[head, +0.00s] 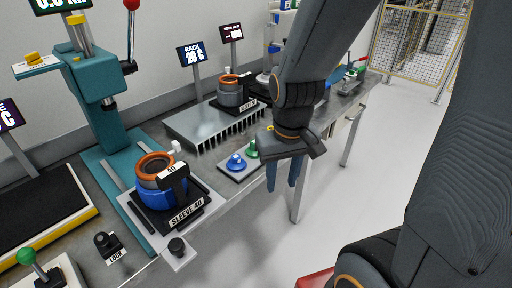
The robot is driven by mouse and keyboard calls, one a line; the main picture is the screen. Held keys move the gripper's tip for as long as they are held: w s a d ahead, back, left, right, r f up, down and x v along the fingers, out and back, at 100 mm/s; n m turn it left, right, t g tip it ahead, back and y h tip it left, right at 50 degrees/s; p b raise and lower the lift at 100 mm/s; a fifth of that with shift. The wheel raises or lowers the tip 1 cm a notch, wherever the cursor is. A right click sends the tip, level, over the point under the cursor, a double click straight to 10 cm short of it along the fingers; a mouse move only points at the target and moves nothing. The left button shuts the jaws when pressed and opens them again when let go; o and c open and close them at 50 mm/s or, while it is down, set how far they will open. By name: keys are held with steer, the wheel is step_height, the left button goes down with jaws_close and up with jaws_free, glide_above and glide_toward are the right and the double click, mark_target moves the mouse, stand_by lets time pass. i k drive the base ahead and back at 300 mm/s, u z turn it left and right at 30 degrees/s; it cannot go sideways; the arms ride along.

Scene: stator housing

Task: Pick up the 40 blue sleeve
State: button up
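The blue sleeve (148,197) sits upright in a dark holder at the left, on the workbench under a teal press. A copper-orange ring (146,169) shows at its top. A black piece with a white "40" label covers part of its front. The holder carries a "SLEEVE 40" plate (187,213). My gripper (283,182) points down beyond the bench's front edge, well to the right of the sleeve. Its two blue fingers stand apart with nothing seen between them.
The teal press (104,75) rises just behind the sleeve. A finned rack (200,128) carries another grey sleeve unit (230,95). A small tray holds a blue part (236,162) and a green part (252,149), left of my gripper.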

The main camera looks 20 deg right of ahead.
mark_target(236, 164)
steer(key=z, duration=0.05)
steer(key=k, duration=0.5)
steer(key=z, duration=1.25)
steer(key=i, duration=1.15)
steer(key=u, duration=2.35)
